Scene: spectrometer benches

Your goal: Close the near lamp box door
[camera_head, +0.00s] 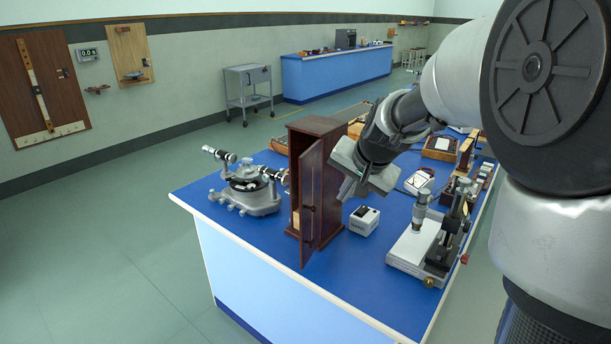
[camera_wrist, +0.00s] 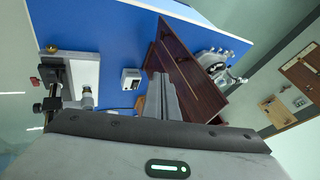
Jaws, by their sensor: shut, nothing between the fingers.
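The near lamp box (camera_head: 318,126) is a tall dark-wood cabinet on the blue bench. Its door (camera_head: 313,205) stands open toward the front, with a small knob on its face. A narrow part of the inside shows left of the door, with something pale low down. My gripper (camera_head: 346,190) is shut and empty, just right of the box and door. In the wrist view, the shut fingers (camera_wrist: 160,92) lie over or beside the dark wood (camera_wrist: 202,92). I cannot tell whether they touch it.
A spectrometer (camera_head: 250,190) stands left of the box. A small white cube-shaped device (camera_head: 364,220) sits to its right, and a microscope-like instrument (camera_head: 416,245) is further right. Bare blue bench top (camera_head: 335,270) lies in front of the door.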

